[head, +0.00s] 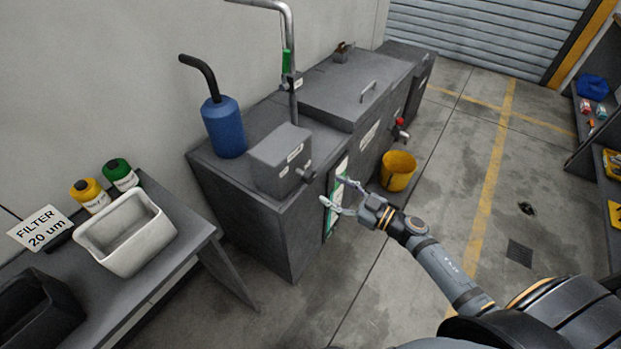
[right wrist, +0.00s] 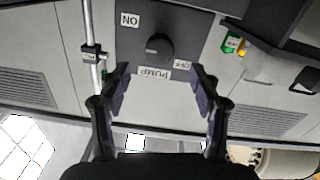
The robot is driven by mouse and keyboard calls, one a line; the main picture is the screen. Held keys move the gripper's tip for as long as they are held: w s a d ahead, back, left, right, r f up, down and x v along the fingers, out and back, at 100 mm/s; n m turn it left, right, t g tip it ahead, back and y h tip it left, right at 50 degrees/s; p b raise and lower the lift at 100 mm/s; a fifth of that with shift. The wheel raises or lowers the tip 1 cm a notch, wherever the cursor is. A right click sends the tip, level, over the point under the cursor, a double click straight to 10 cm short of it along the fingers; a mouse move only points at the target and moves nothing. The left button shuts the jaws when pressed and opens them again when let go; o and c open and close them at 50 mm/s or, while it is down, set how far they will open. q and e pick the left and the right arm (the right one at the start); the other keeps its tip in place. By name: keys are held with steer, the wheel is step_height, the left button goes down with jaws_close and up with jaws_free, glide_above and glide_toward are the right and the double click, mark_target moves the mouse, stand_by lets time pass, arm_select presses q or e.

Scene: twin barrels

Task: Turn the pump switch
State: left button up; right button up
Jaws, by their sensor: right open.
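The pump switch is a dark round knob (head: 306,173) on the front of a grey box (head: 276,154) on the dark cabinet. In the right wrist view the knob (right wrist: 160,46) appears upside down on a dark panel with ON, OFF and PUMP labels. A small pale mark shows on the knob's left side. My right gripper (head: 343,193) is open and empty, in front of the box and apart from the knob. In the right wrist view its fingers (right wrist: 160,80) are spread, with the PUMP label between the tips. My left gripper is not in view.
A vertical pipe (head: 293,100) with a green handle stands behind the box. A blue canister (head: 223,128) stands to its left. A yellow bucket (head: 397,171) is on the floor beyond my gripper. A table with a white bin (head: 127,238) stands at left.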

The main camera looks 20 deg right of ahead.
mark_target(312, 179)
steer(key=x, duration=0.8)
steer(key=shift+w+a, duration=0.2)
steer(key=shift+w, duration=0.15)
steer(key=c, duration=1.1)
steer(key=shift+c, duration=0.4)
